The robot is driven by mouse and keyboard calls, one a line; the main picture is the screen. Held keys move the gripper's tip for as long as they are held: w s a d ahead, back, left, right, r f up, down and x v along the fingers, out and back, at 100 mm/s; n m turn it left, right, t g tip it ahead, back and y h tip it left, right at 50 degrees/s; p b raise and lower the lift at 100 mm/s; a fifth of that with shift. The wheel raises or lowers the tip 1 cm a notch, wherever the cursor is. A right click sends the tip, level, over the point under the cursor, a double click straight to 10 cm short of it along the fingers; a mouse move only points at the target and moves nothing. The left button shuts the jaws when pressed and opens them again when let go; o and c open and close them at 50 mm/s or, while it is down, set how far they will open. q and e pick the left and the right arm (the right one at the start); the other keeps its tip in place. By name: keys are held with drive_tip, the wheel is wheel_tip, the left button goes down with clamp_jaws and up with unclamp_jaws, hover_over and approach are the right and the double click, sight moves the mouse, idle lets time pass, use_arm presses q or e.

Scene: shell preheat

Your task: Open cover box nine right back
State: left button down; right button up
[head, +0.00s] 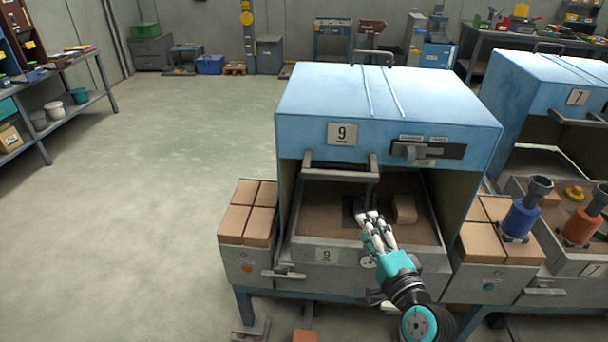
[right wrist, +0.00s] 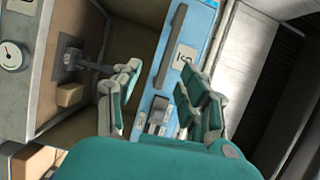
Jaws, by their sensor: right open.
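The blue cover of box nine (head: 390,92) stands over its bench, with a "9" plate (head: 342,133) on its front. A grey bar handle (head: 338,172) sticks out below that plate. The front beneath the cover is open. It shows a brown-floored interior with a tan block (head: 404,208). My right gripper (head: 370,218) is open and empty in front of this opening, below and right of the handle, apart from it. The blue front face (right wrist: 168,70) also shows in the right wrist view, beyond the open fingers (right wrist: 160,84). My left gripper is not in view.
A slide latch (head: 412,152) sits on the cover's front right. A blue cylinder (head: 522,215) stands further right, before another blue cover (head: 545,85). The floor at left is clear.

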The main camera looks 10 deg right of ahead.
drive_tip(key=r, duration=0.2)
drive_tip(key=p, duration=0.1)
approach(342, 179)
drive_tip(key=w, duration=0.3)
drive_tip(key=w+a+p, duration=0.1)
drive_tip(key=w, duration=0.7)
drive_tip(key=shift+a+f+p, duration=0.15)
drive_tip(key=shift+a+p, duration=0.1)
drive_tip(key=shift+p, duration=0.05)
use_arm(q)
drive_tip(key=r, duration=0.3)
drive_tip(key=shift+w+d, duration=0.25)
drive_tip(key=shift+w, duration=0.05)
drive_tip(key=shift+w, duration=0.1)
use_arm(e)
clamp_jaws()
